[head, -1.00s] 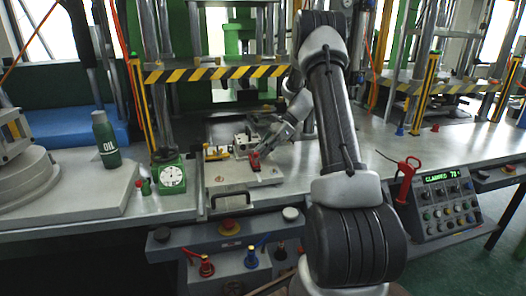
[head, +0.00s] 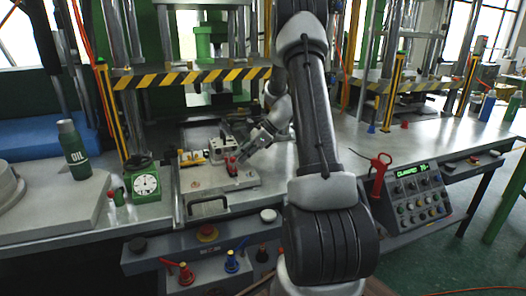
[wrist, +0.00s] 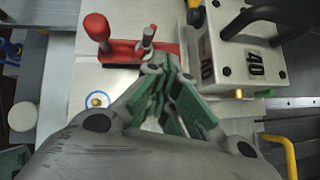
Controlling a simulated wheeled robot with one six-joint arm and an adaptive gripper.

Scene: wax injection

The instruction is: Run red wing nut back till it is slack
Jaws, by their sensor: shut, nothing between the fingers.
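A red fitting (head: 231,167) sits on the pale mould plate (head: 240,181) on the bench. In the wrist view this red fitting (wrist: 126,50) has a rounded red knob standing at its left and a grey upright post at its right. I cannot clearly make out wings or thread, so I cannot tell how tight it is. My gripper (head: 243,155) is beside the fitting. In the wrist view my gripper (wrist: 172,68) has its green-padded fingers together, empty, just below the grey post. I cannot tell whether the tips touch it.
A white block marked 40 (wrist: 250,60) with a black handle stands close to the right of my fingers. A dial timer (head: 146,182) and an oil bottle (head: 74,150) are at left. A control box (head: 417,192) is at right. Striped bars cross behind the plate.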

